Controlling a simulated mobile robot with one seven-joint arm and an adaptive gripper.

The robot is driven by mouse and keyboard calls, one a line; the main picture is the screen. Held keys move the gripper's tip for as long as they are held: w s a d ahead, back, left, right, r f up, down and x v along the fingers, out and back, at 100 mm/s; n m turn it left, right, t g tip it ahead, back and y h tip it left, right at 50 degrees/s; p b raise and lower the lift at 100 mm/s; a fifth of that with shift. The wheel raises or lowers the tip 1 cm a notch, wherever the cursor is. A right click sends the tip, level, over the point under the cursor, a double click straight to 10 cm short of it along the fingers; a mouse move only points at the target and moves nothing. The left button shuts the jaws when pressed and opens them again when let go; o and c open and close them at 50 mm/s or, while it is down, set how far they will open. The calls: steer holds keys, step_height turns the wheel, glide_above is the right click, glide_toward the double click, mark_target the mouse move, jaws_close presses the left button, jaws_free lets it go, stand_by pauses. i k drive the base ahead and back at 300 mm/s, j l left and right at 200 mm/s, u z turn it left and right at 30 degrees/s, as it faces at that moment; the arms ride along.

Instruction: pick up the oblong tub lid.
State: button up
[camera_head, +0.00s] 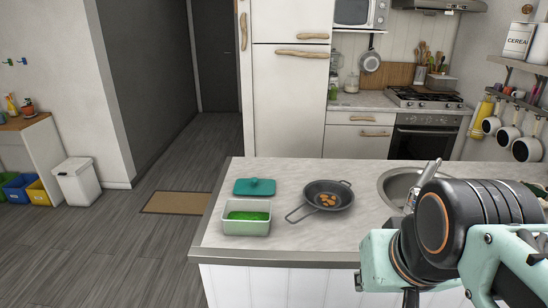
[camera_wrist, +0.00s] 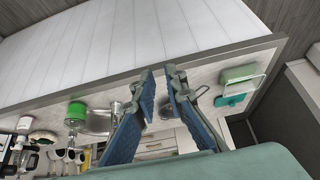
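In the wrist view the lid (camera_wrist: 230,99) and tub (camera_wrist: 238,74) show at the right. My gripper (camera_wrist: 160,75) is open and empty, with a gap between its blue-padded fingers. It is well apart from the lid. In the head view my arm fills the lower right, and I cannot make out the fingers there.
A dark pan (camera_head: 329,197) with orange-brown pieces stands right of the lid and tub, its handle pointing toward the tub. A sink (camera_head: 397,185) is farther right. The counter (camera_head: 290,235) is clear in front of the pan. The counter's left edge is close to the tub.

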mark_target(255, 186)
steer(key=i+j+u, duration=0.1)
steer(key=j+u, duration=0.3)
steer(key=i+j+u, duration=0.1)
steer(key=j+u, duration=0.25)
steer(key=i+j+u, duration=0.2)
steer(key=j+u, duration=0.2)
steer(key=i+j+u, duration=0.25)
steer(key=j+u, duration=0.15)
steer(key=i+j+u, duration=0.55)
steer(key=i, duration=0.2)
steer(key=i+z, duration=0.45)
steer(key=i+j+z, duration=0.1)
steer(key=i+z, duration=0.35)
steer(key=i+l+z, duration=0.1)
steer(key=z, duration=0.25)
steer(key=i+z, duration=0.55)
steer(key=z, duration=0.15)
steer(key=i+z, duration=0.2)
steer(key=z, duration=0.15)
steer(key=i+z, duration=0.2)
steer(key=z, duration=0.2)
steer(key=i+z, duration=0.2)
steer(key=z, duration=0.15)
